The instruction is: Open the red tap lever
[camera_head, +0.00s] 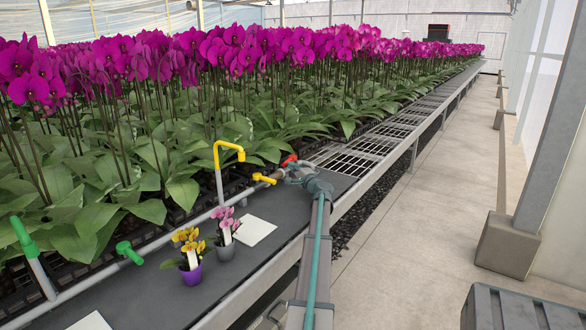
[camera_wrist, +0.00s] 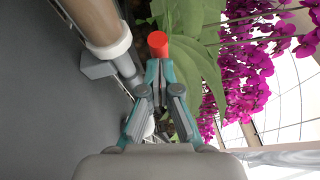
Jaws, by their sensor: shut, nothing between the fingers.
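The red tap lever (camera_head: 289,160) shows just beyond my gripper (camera_head: 296,171) in the head view, near the back end of the dark bench top. In the wrist view the lever's red rounded end (camera_wrist: 158,43) sits at the tips of my gripper (camera_wrist: 158,65). The fingers are together with nothing held between them. They are at or very close to the red end; I cannot tell whether they touch it. Most of the lever and its mount are hidden behind my gripper in the head view.
A yellow tap lever (camera_head: 264,178) and a yellow spout (camera_head: 230,151) stand left of my gripper. A purple pot (camera_head: 191,273) and a grey pot (camera_head: 225,250) hold small orchids beside a white card (camera_head: 254,231). Tall orchids crowd behind.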

